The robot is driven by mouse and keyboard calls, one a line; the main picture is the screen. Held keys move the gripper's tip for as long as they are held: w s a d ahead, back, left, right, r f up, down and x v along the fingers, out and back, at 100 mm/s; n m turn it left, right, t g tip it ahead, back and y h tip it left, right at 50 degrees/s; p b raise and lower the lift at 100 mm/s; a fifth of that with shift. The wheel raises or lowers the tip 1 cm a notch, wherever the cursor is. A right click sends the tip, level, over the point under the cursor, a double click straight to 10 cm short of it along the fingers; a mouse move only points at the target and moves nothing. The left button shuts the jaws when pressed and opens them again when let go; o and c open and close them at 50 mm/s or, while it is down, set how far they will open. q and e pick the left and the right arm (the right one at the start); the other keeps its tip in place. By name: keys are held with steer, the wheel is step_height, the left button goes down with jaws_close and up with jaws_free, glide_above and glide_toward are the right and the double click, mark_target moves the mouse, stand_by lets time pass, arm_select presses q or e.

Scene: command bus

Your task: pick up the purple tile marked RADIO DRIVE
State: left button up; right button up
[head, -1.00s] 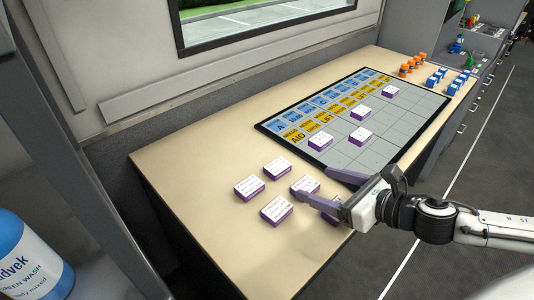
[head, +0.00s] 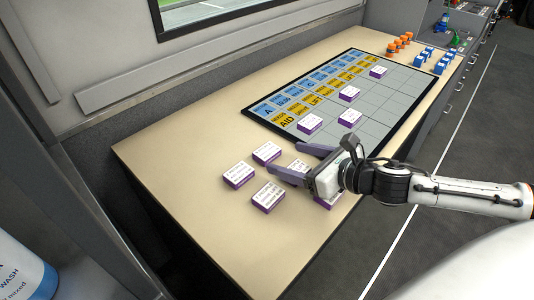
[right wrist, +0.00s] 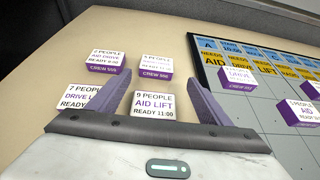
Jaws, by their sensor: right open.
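White-topped purple tiles lie on the beige table. In the head view they are a left tile (head: 238,175), a back tile (head: 267,152), a front tile (head: 268,196), one partly hidden by my right gripper and one under its body (head: 327,202). My right gripper (head: 286,158) is open and empty above them. In the right wrist view, a tile reading AID LIFT (right wrist: 153,106) shows between its fingers (right wrist: 160,75). A tile reading CREW 550 (right wrist: 156,68) is beyond the tips. I cannot read RADIO DRIVE on any tile. My left gripper is not in view.
A grey board (head: 392,105) with blue and yellow header labels holds several purple tiles, such as one at its near-left end (head: 310,123). Orange pieces (head: 397,46) and blue pieces (head: 440,63) stand at the far end. The table's left part is clear.

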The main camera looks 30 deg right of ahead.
mark_target(274, 155)
steer(key=shift+a+r+x, duration=0.1)
steer(key=shift+a+x, duration=0.1)
steer(key=shift+x, duration=1.1)
steer(key=shift+a+r+x, duration=0.1)
steer(key=shift+a+x, duration=0.05)
steer(key=shift+x, duration=1.15)
steer(key=shift+s, duration=0.1)
steer(key=c, duration=1.1)
steer(key=shift+c, duration=0.2)
